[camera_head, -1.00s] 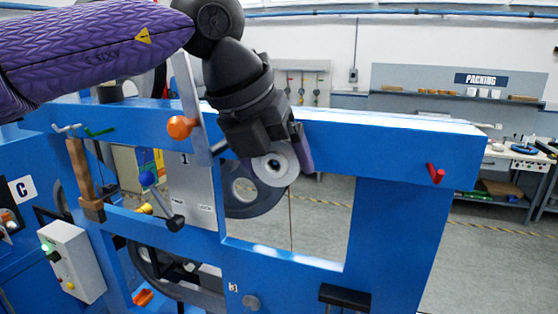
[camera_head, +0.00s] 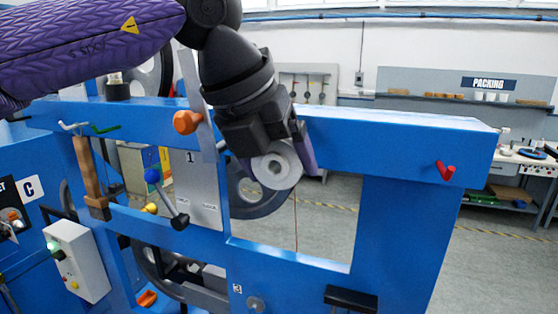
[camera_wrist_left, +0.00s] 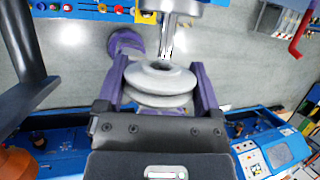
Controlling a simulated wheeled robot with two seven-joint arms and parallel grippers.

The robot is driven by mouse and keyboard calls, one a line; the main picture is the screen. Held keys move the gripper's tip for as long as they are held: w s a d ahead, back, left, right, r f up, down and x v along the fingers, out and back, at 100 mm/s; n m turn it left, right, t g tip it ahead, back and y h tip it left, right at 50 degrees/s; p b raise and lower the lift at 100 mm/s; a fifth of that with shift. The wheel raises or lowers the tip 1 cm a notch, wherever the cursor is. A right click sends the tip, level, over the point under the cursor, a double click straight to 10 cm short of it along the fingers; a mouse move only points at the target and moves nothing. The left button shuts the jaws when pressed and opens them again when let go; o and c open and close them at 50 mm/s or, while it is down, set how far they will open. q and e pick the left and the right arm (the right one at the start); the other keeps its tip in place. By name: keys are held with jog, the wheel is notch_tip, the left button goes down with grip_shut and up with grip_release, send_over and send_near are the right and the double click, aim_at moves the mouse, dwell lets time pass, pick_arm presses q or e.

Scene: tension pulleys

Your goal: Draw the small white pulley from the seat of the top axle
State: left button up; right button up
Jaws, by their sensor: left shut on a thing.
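The small white pulley (camera_head: 278,166) is in front of the blue frame's upper beam, its face with the central hole turned towards me. My left gripper (camera_head: 276,158) comes from above and is shut on it, a finger on each side. In the left wrist view the grooved pulley (camera_wrist_left: 160,78) sits between the purple fingers of the gripper (camera_wrist_left: 160,88). The metal top axle (camera_wrist_left: 170,35) runs up to the pulley's edge there. I cannot tell whether its tip is still inside the bore. My right gripper is not in view.
A larger dark wheel (camera_head: 251,204) hangs behind and below the pulley. A red hook (camera_head: 446,170) is on the beam (camera_head: 400,146) at right. The frame's window (camera_head: 325,225) is open.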

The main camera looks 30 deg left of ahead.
pick_arm(q)
jog(key=shift+s+d+b, duration=0.2)
jog(key=shift+s+b, duration=0.25)
jog(key=shift+s, duration=0.55)
jog(key=s+b, duration=0.1)
jog(key=s, duration=0.1)
jog(key=s+d, duration=0.1)
jog(key=shift+s+b, duration=0.4)
